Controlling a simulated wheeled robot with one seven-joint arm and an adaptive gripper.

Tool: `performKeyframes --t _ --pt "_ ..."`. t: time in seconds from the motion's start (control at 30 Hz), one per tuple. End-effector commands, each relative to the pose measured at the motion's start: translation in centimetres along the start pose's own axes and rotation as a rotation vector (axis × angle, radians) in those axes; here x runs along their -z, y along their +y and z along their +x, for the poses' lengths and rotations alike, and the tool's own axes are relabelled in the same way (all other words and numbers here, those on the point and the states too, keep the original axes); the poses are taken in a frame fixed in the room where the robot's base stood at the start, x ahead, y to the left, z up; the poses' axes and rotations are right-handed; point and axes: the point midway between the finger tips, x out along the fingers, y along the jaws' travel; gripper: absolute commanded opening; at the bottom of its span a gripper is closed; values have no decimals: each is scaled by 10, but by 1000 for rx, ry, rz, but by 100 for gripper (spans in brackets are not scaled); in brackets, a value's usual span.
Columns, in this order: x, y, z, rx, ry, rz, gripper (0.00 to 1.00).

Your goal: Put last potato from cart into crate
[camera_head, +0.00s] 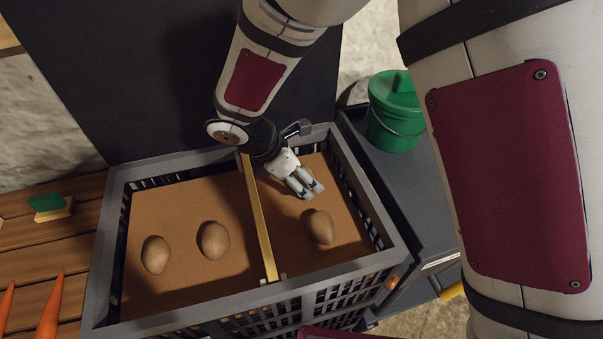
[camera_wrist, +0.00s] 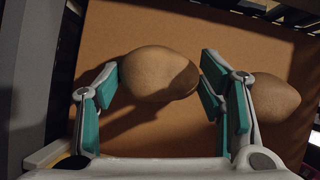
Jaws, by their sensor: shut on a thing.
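The grey crate (camera_head: 93,262) has a yellowish divider (camera_head: 262,226) that splits it into two compartments. My gripper (camera_head: 308,190) reaches down inside the right compartment. In the wrist view its teal-padded fingers (camera_wrist: 154,98) are shut on a brown potato (camera_wrist: 158,74), one finger at each end. A second potato (camera_wrist: 274,98) lies to the right, partly behind the right finger. The head view shows one potato (camera_head: 320,227) in the right compartment, just below the fingertips; I cannot tell which of the two it is. Two potatoes (camera_head: 155,254) (camera_head: 213,240) lie in the left compartment.
A dark grey cart (camera_head: 418,195) stands against the crate's right side, with a green lidded bucket (camera_head: 393,120) on it. Slatted wood (camera_head: 50,240) with carrots (camera_head: 50,308) is at the left. A dark panel (camera_head: 150,70) rises behind the crate.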

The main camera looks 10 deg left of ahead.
Motion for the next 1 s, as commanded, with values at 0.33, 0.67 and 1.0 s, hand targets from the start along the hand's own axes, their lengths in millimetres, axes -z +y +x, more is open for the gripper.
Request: performKeyframes --t 0.33,0.67,1.0 --pt "2 0 4 0 0 0 51" --pt "5 0 8 0 0 1 51" --pt "6 0 11 0 0 1 51"
